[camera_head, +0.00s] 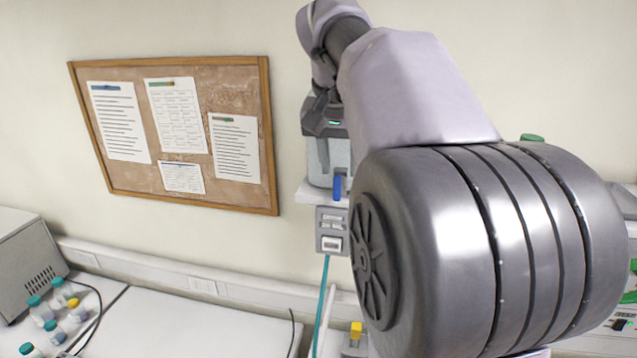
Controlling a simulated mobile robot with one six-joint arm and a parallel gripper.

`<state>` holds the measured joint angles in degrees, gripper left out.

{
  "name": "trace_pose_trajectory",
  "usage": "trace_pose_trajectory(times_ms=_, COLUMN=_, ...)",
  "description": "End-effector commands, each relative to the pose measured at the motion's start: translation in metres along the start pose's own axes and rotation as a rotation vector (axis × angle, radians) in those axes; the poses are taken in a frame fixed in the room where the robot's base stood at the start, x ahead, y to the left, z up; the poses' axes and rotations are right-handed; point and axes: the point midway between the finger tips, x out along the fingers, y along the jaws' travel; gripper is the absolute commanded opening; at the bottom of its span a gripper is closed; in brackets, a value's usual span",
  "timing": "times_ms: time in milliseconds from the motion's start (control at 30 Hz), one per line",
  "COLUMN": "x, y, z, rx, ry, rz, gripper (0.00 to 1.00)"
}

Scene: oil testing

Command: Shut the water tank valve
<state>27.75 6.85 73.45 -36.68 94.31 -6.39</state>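The water tank (318,165) is a pale container on a small white shelf on the wall, right of the cork board. A blue valve handle (337,187) shows at its lower front and looks upright. My arm fills the right half of the view and reaches toward the tank. A dark part at the arm's far end, which looks like my gripper (322,105), is in front of or over the tank's top, above the blue handle. Its fingers cannot be made out, and I cannot tell whether it touches the tank. My arm hides the tank's right side.
A grey wall box (332,230) with a teal hose (321,305) is below the shelf. A cork board (240,90) hangs at left. Several capped bottles (41,312) and a grey device (25,260) stand at lower left. The white bench (200,325) is mostly clear.

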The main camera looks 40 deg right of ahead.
Motion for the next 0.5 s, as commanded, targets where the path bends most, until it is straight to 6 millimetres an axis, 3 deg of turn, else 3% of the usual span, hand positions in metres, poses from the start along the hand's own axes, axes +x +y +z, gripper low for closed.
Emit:
trace_pose_trajectory(times_ms=200, x=0.034, y=0.000, z=0.000, rx=-0.001, ry=-0.001, rz=0.000, gripper=0.37)
trace_pose_trajectory(times_ms=500, x=0.040, y=0.000, z=0.000, rx=0.000, ry=0.001, rz=-0.001, gripper=0.37)
